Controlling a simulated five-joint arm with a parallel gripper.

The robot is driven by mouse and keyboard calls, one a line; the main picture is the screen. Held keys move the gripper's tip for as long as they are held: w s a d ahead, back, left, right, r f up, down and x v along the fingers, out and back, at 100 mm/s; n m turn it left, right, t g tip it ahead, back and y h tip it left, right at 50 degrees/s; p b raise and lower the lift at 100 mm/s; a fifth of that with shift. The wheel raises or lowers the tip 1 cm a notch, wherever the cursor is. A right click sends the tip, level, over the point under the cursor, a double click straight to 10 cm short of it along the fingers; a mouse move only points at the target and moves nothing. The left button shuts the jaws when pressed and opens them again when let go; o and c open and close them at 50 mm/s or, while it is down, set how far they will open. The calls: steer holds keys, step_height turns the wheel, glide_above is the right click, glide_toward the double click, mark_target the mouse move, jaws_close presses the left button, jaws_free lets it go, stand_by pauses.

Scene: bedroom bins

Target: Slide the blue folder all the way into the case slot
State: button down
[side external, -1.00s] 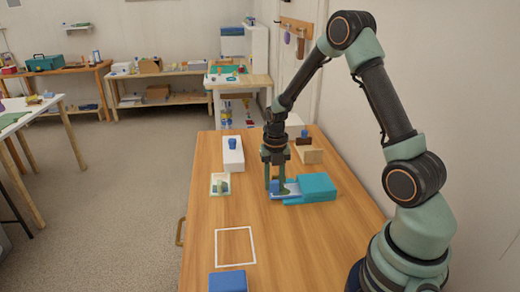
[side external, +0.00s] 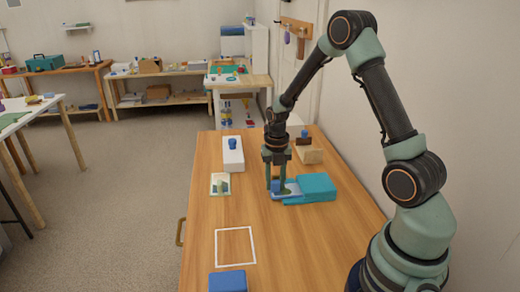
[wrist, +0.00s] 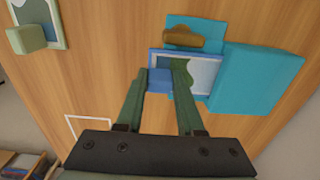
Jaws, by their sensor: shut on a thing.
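The blue folder (wrist: 207,73) is a flat piece with a blue rim, a pale and green face and a blue block grip (wrist: 159,81) at its left end. My gripper (wrist: 161,76) is shut on that grip, one green finger on each side. In the side view my gripper (side external: 276,186) points down at the left end of the folder (side external: 290,189). The teal case (wrist: 256,80) lies to the right, also in the side view (side external: 317,187). The folder's right end meets the case's left side; how much is inside the slot is hidden.
A brown clip-like piece (wrist: 195,38) sits on a teal flap by the case. A small framed card with a green block (side external: 220,184), a white box (side external: 233,154), a white square outline (side external: 235,246) and a blue block (side external: 228,281) are on the table. The table's middle is clear.

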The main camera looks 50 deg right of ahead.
steer(key=shift+s+d, duration=0.7)
steer(key=shift+d, duration=0.05)
stand_by(1.9)
steer(key=shift+c, duration=2.3)
jaws_free()
steer(key=shift+r, duration=0.1)
step_height(320, 180, up, 12)
